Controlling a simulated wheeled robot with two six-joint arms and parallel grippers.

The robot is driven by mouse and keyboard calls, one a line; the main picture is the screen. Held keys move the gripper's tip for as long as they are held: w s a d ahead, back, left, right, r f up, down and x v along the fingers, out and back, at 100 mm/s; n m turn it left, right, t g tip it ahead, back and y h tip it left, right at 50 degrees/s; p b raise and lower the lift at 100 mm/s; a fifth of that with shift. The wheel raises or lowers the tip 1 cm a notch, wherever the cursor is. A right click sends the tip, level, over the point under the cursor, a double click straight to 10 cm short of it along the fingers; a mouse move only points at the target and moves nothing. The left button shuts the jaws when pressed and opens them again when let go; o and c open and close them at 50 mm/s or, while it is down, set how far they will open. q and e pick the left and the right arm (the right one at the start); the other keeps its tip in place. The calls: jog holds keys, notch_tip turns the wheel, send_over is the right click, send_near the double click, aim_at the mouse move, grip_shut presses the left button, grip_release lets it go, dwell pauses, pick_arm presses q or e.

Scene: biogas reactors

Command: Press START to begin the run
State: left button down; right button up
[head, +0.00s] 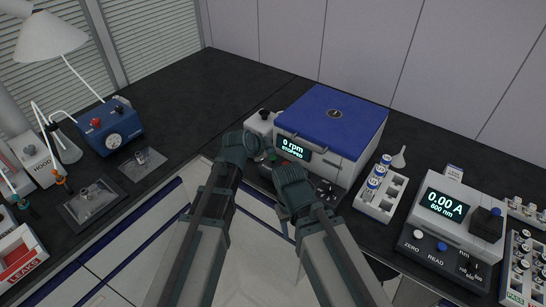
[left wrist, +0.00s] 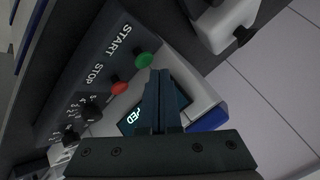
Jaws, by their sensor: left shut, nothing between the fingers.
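The centrifuge-like machine (head: 330,125) has a blue lid and a display (head: 294,148) reading "0 rpm STOPPED". In the left wrist view its panel carries a green button (left wrist: 144,60) by the word START and a red button (left wrist: 119,88) by STOP. My left gripper (head: 254,147) is at the front left of the machine. Its shut fingers (left wrist: 160,74) show close beside the green button, with nothing held; I cannot tell whether they touch it. My right gripper (head: 289,178) is in front of the panel, its fingers not clearly visible.
Dark knobs (left wrist: 92,111) line the same panel. A vial rack (head: 380,195) and a photometer reading "0.00 A" (head: 446,205) stand to the right. A blue gauge box (head: 109,128) stands at the left.

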pick_arm(q)
jog(key=shift+f, duration=0.15)
dwell(0.5)
jog(key=shift+f+b, duration=0.3)
jog(key=shift+b, duration=0.1)
jog(key=shift+f+b, duration=0.9)
dwell(0.9)
jog(key=shift+r, duration=0.1)
jog(key=shift+r+p, duration=1.25)
jog(key=shift+p, duration=0.1)
notch_tip(320, 180, up, 5)
jog(key=p, duration=0.5)
jog(key=shift+r, duration=0.1)
